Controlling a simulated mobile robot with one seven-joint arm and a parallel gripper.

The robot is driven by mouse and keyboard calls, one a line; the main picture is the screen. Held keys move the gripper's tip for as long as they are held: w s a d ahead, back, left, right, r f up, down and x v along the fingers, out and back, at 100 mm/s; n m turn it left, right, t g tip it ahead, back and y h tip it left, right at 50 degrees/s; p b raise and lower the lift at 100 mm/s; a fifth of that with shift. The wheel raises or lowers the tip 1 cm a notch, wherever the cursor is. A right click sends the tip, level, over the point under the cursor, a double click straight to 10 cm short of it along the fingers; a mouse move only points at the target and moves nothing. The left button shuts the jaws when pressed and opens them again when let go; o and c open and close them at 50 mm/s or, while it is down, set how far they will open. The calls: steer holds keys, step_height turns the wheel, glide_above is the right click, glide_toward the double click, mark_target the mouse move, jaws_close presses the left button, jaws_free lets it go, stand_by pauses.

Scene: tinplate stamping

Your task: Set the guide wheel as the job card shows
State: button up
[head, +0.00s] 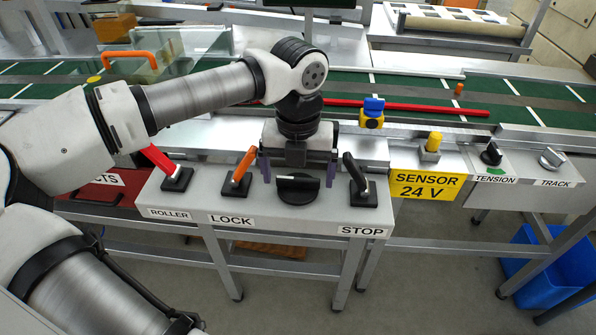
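A black round dial with a raised grip bar (298,192) sits on the grey control panel, between the lever by the LOCK label and the lever by the STOP label. I see no label on it, so I cannot tell for certain that it is the guide wheel. My gripper (298,173) points down just above and behind the dial. Its two fingers are wide apart, one at each side of the dial, with nothing seen between them. I cannot tell whether they touch the dial. I cannot make out a job card.
Close beside the dial stand an orange lever (242,168) and a black lever (355,175). A red lever (160,160) is further left. To the right are a yellow sensor sign (424,185), a TENSION knob (491,153) and a TRACK knob (552,158). A green conveyor (540,108) runs behind.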

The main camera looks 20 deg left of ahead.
mark_target(298, 179)
step_height(298, 179, up, 8)
steer(key=p, duration=0.4)
steer(key=shift+f, duration=0.2)
steer(key=shift+f, duration=0.1)
stand_by(0.3)
